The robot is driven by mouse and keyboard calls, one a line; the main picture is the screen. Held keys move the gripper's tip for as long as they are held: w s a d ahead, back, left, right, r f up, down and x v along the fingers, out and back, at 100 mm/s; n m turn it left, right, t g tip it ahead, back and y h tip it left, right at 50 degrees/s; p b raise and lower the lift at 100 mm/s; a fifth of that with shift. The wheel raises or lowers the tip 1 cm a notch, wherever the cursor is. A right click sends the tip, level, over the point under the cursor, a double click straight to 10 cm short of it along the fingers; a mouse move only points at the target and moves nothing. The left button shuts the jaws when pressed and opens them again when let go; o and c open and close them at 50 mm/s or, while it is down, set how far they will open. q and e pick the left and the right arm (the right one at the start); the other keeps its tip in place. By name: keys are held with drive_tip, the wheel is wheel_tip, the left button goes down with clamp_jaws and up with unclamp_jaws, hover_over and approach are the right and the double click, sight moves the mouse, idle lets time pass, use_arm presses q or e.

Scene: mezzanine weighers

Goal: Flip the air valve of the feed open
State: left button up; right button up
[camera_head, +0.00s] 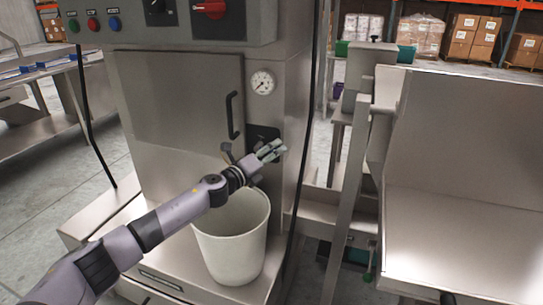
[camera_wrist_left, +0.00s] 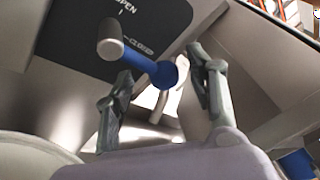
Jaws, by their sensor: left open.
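The air valve shows in the left wrist view as a blue lever (camera_wrist_left: 140,64) with a grey end cap. It lies across a black plate (camera_wrist_left: 68,30) marked OPEN and CLOSED, close beside the CLOSED mark. My left gripper (camera_wrist_left: 158,70) is open, and the lever's round blue end appears between its fingertips; I cannot tell whether they touch it. In the head view my left gripper (camera_head: 271,151) is at the black plate (camera_head: 257,132) on the machine's front and hides most of the valve. My right gripper is not in view.
A white bucket (camera_head: 232,240) stands on the machine's base below my left arm. A pressure gauge (camera_head: 262,82) and a black door handle (camera_head: 232,115) are above the valve. A steel chute (camera_head: 465,220) stands at right. Open floor shows at left.

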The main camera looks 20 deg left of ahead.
use_arm(q)
drive_tip(key=c, duration=0.9)
clamp_jaws()
drive_tip(key=shift+f, duration=0.15)
